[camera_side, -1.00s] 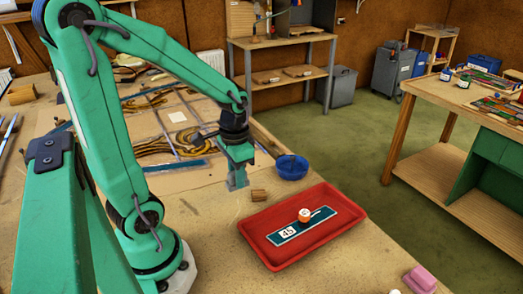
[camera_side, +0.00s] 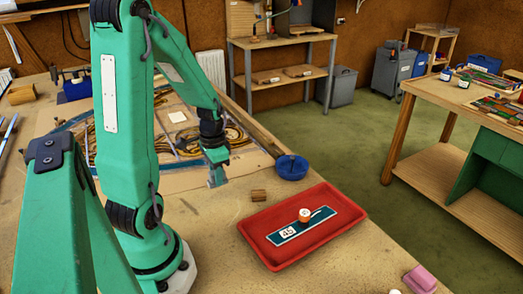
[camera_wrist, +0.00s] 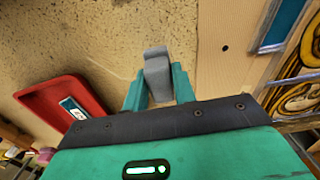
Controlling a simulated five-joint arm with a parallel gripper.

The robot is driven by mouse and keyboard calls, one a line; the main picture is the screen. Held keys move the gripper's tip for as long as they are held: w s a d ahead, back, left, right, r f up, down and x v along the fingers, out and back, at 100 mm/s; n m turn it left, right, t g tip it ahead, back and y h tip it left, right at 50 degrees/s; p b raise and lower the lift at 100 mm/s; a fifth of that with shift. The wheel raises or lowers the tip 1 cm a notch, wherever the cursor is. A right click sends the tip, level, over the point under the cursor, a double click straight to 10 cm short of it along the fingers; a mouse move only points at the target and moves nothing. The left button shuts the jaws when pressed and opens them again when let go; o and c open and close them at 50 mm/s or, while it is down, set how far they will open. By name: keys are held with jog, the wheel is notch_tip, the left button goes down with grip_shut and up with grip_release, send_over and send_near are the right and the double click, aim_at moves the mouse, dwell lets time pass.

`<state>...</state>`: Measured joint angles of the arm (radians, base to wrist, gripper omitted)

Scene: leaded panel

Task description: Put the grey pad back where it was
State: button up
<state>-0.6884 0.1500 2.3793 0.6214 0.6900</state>
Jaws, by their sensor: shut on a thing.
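The grey pad (camera_wrist: 157,72) stands out between the two green fingers in the wrist view, a small block with its far end clear of them. My gripper (camera_wrist: 158,86) is shut on it. In the side view my gripper (camera_side: 215,172) points down at the near right edge of the leaded panel (camera_side: 180,140), left of the small wooden block. I cannot tell whether the pad touches the surface. The panel has yellow-brown pieces, grey lead lines and blue border strips; my arm hides part of it.
A red tray (camera_side: 262,250) holds a blue strip marked 45 (camera_side: 287,233) and a small orange-and-white thing (camera_side: 305,215). Bare bench lies left of the tray.

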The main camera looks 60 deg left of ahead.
jog(key=shift+a+f, duration=0.2)
jog(key=shift+a, duration=0.15)
jog(key=shift+f, duration=2)
jog(key=shift+f, duration=0.15)
jog(key=o, duration=0.9)
jog(key=shift+r, duration=6.2)
